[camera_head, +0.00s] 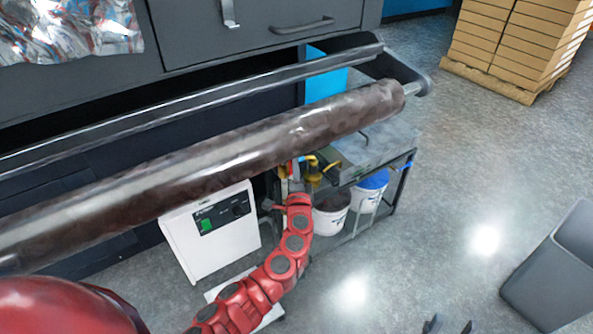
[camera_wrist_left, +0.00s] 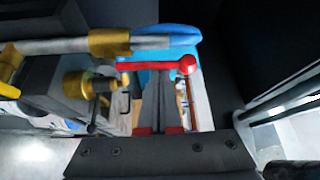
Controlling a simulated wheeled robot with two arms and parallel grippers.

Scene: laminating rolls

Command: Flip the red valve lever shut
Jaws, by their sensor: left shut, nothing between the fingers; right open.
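The red valve lever (camera_wrist_left: 155,65) shows in the left wrist view as a short bar with a round knob at its right end, lying roughly crosswise. A brass valve fitting (camera_wrist_left: 75,85) and a grey pipe with a yellow collar (camera_wrist_left: 108,43) are to its left and above it. My left gripper (camera_wrist_left: 163,85) is shut and empty, its fingertips just below the lever in the picture; I cannot tell if they touch. In the head view a yellow fitting (camera_head: 313,176) shows below the big roll, and the lever is not clear. My right gripper (camera_head: 450,325) is open at the bottom edge.
A long dark roll (camera_head: 200,165) crosses above my left arm. A white box with a green switch (camera_head: 215,245), a white bucket (camera_head: 330,222) and a grey cart (camera_head: 390,155) stand close by. A grey bin (camera_head: 555,270) is at right. Floor between is clear.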

